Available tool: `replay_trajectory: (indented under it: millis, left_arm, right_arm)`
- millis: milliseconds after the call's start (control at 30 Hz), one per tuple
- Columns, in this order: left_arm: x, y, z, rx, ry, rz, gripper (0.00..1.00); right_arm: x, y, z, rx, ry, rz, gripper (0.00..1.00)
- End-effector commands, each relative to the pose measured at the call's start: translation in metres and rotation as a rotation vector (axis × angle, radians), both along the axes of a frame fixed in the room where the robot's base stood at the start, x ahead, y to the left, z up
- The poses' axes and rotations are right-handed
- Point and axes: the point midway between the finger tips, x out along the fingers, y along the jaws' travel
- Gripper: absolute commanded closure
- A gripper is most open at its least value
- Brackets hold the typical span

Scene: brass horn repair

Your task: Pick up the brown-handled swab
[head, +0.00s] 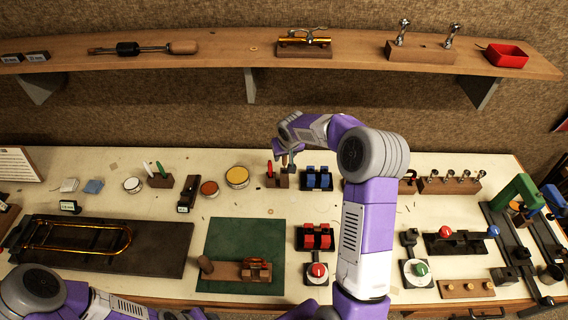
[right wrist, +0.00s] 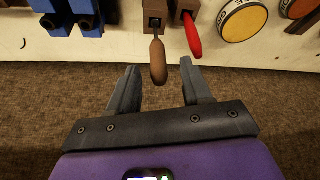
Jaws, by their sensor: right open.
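The brown-handled swab (right wrist: 158,62) stands in a small wooden block (right wrist: 155,20) in the right wrist view, its rounded brown handle pointing toward my right gripper (right wrist: 160,70). That gripper is open, and the handle's end shows between the two fingertips with gaps on both sides. A red-handled tool (right wrist: 192,38) stands in the neighbouring block, close to the finger on the right. In the head view my right gripper (head: 288,162) is over the holder (head: 278,181), and the brown handle is mostly hidden there. My left arm shows at the bottom left, but its gripper is out of view.
Blue blocks (head: 317,178) stand right of the holder. A yellow-lidded tin (head: 237,177) and a red-lidded tin (head: 209,188) stand to its left. A green mat (head: 222,236) lies in front, bearing a wooden fixture. A shelf (head: 220,54) runs above the bench.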

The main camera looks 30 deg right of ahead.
Motion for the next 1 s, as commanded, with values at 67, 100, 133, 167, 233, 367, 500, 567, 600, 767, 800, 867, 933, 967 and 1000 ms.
replay_trajectory:
  millis: [67, 100, 133, 167, 233, 367, 500, 567, 600, 767, 800, 867, 933, 967, 1000]
  left_arm:
    - [0.000, 0.000, 0.002, 0.000, 0.000, 0.000, 0.57]
    - [0.000, 0.000, 0.002, 0.000, 0.000, 0.000, 0.57]
    - [0.000, 0.000, 0.003, 0.000, 0.000, 0.000, 0.57]
    - [0.000, 0.000, 0.003, 0.000, 0.000, 0.000, 0.57]
    - [0.000, 0.000, 0.003, 0.000, 0.000, 0.000, 0.57]
    - [0.000, 0.000, 0.002, 0.000, 0.000, 0.000, 0.57]
    - [0.000, 0.000, 0.002, 0.000, 0.000, 0.000, 0.57]
    - [0.000, 0.000, 0.002, 0.000, 0.000, 0.000, 0.57]
    - [0.000, 0.000, 0.002, 0.000, 0.000, 0.000, 0.57]
    - [0.000, 0.000, 0.002, 0.000, 0.000, 0.000, 0.57]
    - [0.000, 0.000, 0.002, 0.000, 0.000, 0.000, 0.57]
    - [0.000, 0.000, 0.002, 0.000, 0.000, 0.000, 0.57]
    - [0.000, 0.000, 0.002, 0.000, 0.000, 0.000, 0.57]
    - [0.000, 0.000, 0.002, 0.000, 0.000, 0.000, 0.57]
    - [0.000, 0.000, 0.002, 0.000, 0.000, 0.000, 0.57]
  right_arm:
    - [0.005, -0.002, -0.011, 0.001, 0.004, -0.001, 0.51]
    - [0.007, -0.002, -0.016, 0.001, 0.003, 0.000, 0.51]
    - [0.008, -0.002, -0.019, 0.000, 0.003, 0.001, 0.51]
    - [0.009, -0.003, -0.021, 0.000, 0.002, 0.001, 0.51]
    - [0.010, -0.003, -0.023, 0.000, 0.000, 0.000, 0.51]
    - [0.011, -0.003, -0.024, 0.000, -0.001, -0.001, 0.51]
    - [0.010, -0.003, -0.024, 0.000, 0.000, 0.000, 0.59]
    - [0.010, -0.003, -0.024, 0.000, 0.000, 0.000, 0.68]
    - [0.010, -0.003, -0.024, 0.000, 0.000, 0.000, 0.74]
    - [0.010, -0.003, -0.024, 0.000, 0.000, 0.000, 0.99]
    - [0.010, -0.003, -0.024, 0.000, 0.000, 0.000, 1.00]
    - [0.010, -0.003, -0.024, 0.000, 0.000, 0.000, 1.00]
    - [0.010, -0.003, -0.024, 0.000, 0.000, 0.000, 1.00]
    - [0.010, -0.003, -0.024, 0.000, 0.000, 0.000, 1.00]
    - [0.010, -0.003, -0.024, 0.000, 0.000, 0.000, 1.00]
